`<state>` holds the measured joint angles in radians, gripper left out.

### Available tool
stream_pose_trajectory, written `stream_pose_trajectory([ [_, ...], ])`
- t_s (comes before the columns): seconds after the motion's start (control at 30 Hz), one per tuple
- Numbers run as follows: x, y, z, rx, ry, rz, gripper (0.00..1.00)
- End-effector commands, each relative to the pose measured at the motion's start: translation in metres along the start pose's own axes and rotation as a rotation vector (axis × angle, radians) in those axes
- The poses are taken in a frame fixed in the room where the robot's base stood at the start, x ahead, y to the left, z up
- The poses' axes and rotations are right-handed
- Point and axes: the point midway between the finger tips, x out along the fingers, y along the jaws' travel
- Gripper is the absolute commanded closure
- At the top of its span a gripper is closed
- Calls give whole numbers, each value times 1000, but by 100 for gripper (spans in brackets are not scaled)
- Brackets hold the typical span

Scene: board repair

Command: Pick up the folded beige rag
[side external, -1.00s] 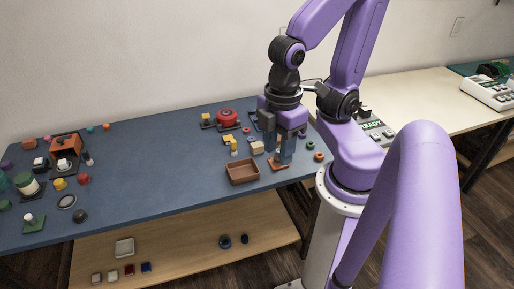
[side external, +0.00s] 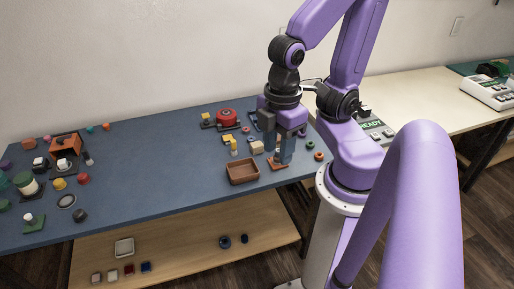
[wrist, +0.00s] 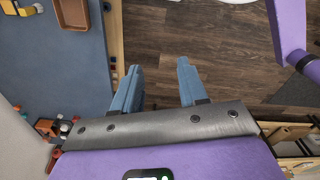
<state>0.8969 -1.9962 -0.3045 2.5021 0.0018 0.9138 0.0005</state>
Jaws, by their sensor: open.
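My gripper (side external: 281,160) is open and empty, pointing down near the table's right end. Its two blue-grey fingers also show in the wrist view (wrist: 157,78), apart with nothing between them. A small beige block-like item (side external: 257,147) lies just left of the fingers in the side view; it may be the folded beige rag, but it is too small to be sure. I cannot make out a rag in the wrist view. A flat orange-red piece (side external: 277,168) lies below the fingertips, partly hidden by them.
A brown tray (side external: 243,173) stands left of the gripper; it also shows in the wrist view (wrist: 71,13). A yellow-topped item (side external: 234,147), a red round part (side external: 227,117) and small rings (side external: 319,156) are close by. The blue table's (side external: 150,165) middle is clear.

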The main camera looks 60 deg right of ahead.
Motion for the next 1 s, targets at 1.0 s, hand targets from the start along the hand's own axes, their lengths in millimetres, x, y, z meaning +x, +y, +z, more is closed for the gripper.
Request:
stream_pose_trajectory([
  [1.0,25,120,-20,92,-16,9,32],
])
